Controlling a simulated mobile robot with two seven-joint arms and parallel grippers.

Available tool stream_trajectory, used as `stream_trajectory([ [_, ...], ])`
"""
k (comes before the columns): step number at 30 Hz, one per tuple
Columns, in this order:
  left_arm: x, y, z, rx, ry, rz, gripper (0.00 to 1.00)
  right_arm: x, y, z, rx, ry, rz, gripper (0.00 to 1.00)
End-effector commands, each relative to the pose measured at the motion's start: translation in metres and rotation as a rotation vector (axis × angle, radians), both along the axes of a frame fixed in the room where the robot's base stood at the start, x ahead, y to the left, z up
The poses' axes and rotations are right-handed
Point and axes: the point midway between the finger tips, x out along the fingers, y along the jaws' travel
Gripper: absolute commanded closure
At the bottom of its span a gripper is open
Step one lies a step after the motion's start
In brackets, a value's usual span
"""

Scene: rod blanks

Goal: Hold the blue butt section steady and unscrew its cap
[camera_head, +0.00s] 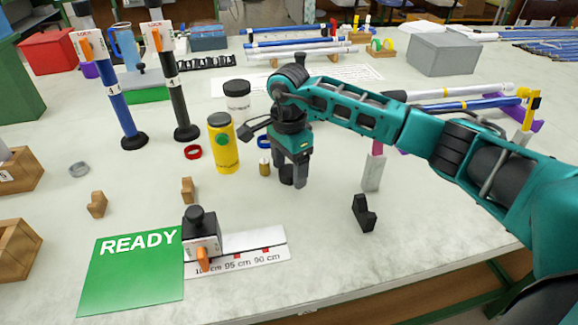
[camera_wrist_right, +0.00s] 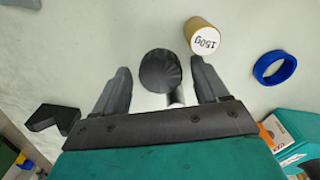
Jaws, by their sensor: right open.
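Another blue rod (camera_head: 480,103) lies at the right; I cannot tell for sure which is the butt section. My right gripper (camera_head: 291,182) points down at mid-table, with its fingers apart. A dark ribbed round piece (camera_wrist_right: 160,71), perhaps a cap, shows between the fingers in the right wrist view, with gaps on both sides. In the head view the fingers partly hide it. My left gripper is out of view.
A brass 150g weight (camera_wrist_right: 205,37) stands close by the right fingers, with a blue ring (camera_wrist_right: 275,68) farther off. A yellow can (camera_head: 222,145), a black block (camera_head: 363,213) and a green READY mat (camera_head: 135,275) stand or lie around.

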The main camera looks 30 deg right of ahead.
Motion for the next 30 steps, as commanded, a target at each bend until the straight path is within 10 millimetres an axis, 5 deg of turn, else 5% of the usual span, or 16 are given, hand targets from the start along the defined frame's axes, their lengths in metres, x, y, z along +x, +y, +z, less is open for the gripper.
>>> stream_trajectory([
  [15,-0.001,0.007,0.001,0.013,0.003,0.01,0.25,0.001,0.0,0.102,0.0,-0.005,0.001,0.26],
  [30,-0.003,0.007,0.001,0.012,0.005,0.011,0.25,0.0,0.001,0.119,0.0,-0.001,0.0,0.26],
])
